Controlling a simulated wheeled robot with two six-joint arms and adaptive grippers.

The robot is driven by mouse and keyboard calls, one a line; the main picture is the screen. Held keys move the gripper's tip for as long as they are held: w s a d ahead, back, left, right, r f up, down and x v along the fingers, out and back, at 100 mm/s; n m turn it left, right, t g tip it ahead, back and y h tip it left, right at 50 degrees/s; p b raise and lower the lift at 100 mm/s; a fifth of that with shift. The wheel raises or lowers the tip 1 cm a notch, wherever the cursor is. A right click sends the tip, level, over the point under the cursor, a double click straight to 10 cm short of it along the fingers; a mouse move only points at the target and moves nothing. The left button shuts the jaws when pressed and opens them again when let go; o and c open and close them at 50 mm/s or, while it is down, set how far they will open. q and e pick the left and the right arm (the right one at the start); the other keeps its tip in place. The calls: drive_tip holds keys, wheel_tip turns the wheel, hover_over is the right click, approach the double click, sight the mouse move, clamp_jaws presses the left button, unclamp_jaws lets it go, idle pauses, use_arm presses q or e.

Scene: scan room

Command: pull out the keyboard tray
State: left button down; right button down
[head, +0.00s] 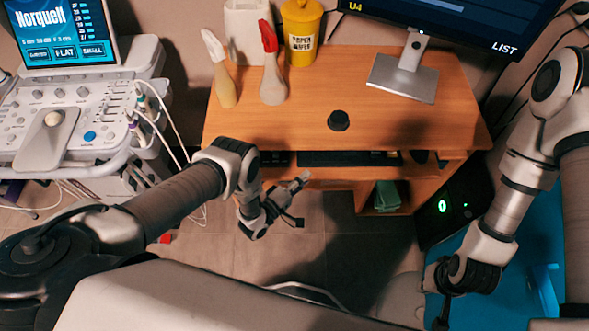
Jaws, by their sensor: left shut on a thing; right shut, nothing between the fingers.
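The wooden desk (385,122) stands in front of me. Under its top, the keyboard tray (340,173) shows as a narrow wooden strip with a black keyboard (350,158) on it, mostly hidden under the desktop. My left gripper (298,199) is at the tray's front edge, left of its middle, and is shut on the tray; the exact contact is small and hard to see. My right gripper (440,318) points down at the lower right, far from the tray, shut and empty.
Two bottles (223,85), a yellow bin (301,35), a black puck (338,121) and a monitor stand (403,75) are on the desk. An ultrasound machine (70,125) stands left, a black computer (455,205) right.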

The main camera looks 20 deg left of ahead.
use_arm(q)
drive_tip(key=s+d, duration=0.2)
drive_tip(key=s, duration=0.6)
drive_tip(key=s+d+p, duration=0.1)
drive_tip(key=s+d, duration=0.2)
drive_tip(key=s, duration=0.6)
drive_tip(key=shift+p, duration=0.3)
drive_tip(key=c, duration=1.1)
unclamp_jaws()
drive_tip(key=shift+w, duration=0.1)
